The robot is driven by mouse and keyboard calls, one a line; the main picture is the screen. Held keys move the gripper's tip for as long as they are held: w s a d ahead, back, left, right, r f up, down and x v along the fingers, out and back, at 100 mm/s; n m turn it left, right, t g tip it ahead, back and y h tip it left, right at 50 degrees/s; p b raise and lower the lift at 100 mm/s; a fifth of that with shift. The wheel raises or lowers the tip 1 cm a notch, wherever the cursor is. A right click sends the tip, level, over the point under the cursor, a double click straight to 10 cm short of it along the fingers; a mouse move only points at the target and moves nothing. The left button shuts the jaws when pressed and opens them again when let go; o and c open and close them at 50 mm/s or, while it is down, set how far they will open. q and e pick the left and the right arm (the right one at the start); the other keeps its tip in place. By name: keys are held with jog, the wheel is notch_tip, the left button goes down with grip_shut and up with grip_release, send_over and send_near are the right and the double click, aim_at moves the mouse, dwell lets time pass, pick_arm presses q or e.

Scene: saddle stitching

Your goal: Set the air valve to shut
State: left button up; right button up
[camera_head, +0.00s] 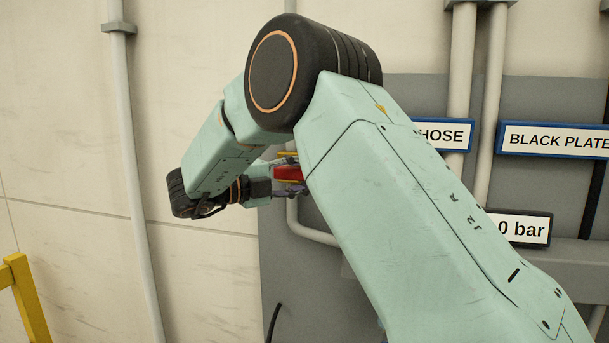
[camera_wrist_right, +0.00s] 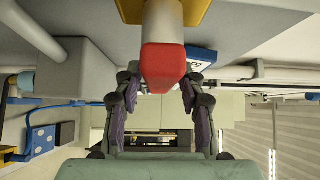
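The air valve's red-tipped handle (camera_head: 289,173) shows in the head view as a small red patch, with a bit of yellow above it. My right arm hides most of the valve. In the right wrist view the red grip (camera_wrist_right: 163,66) is a blocky end on a pale lever, with a yellow part (camera_wrist_right: 203,10) at its base. My right gripper (camera_wrist_right: 162,85) has one finger on either side of the red grip. The fingers look apart, with narrow gaps beside it; firm contact does not show. My left gripper is in neither view.
A grey panel (camera_head: 282,268) carries a HOSE sign (camera_head: 444,135), a BLACK PLATE sign (camera_head: 556,140) and a display reading "0 bar" (camera_head: 524,229), partly covered by my arm. Grey pipes (camera_head: 461,60) run up the wall. A yellow rail (camera_head: 27,300) stands at lower left.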

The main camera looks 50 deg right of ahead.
jog(key=shift+o, duration=0.3)
jog(key=shift+w+a, duration=0.1)
jog(key=shift+w, duration=0.05)
jog(key=v, duration=1.1)
jog(key=shift+a, duration=0.3)
jog(key=shift+a+r, duration=0.1)
